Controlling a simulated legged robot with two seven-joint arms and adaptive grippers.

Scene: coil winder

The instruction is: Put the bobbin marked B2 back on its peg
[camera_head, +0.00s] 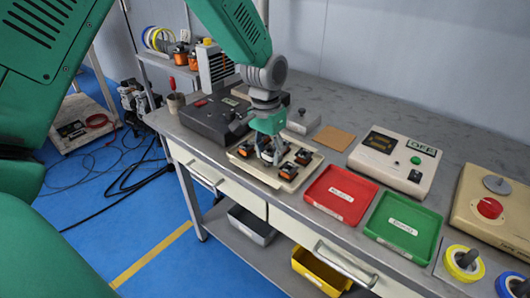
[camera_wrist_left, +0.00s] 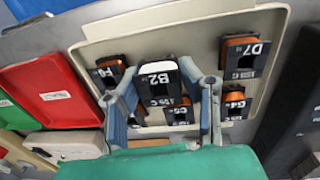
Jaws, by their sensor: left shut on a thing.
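My left gripper (camera_head: 268,152) is over the cream tray (camera_head: 251,170) on the bench, pointing down. In the left wrist view its two fingers (camera_wrist_left: 158,84) are closed on either side of the bobbin marked B2 (camera_wrist_left: 156,68), which has a dark body and a white label. B2 appears nearer the camera than the other bobbins and partly covers one behind it (camera_wrist_left: 179,112). I cannot tell whether B2 touches the tray or a peg. Its peg is not clearly visible. The right gripper is not in view.
Other bobbins on the tray include D7 (camera_wrist_left: 245,55), one at right (camera_wrist_left: 234,103) and one at left (camera_wrist_left: 110,70), close around the fingers. A red tray (camera_head: 341,193) and a green tray (camera_head: 403,226) stand to the right. A black device (camera_head: 214,115) stands behind left.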

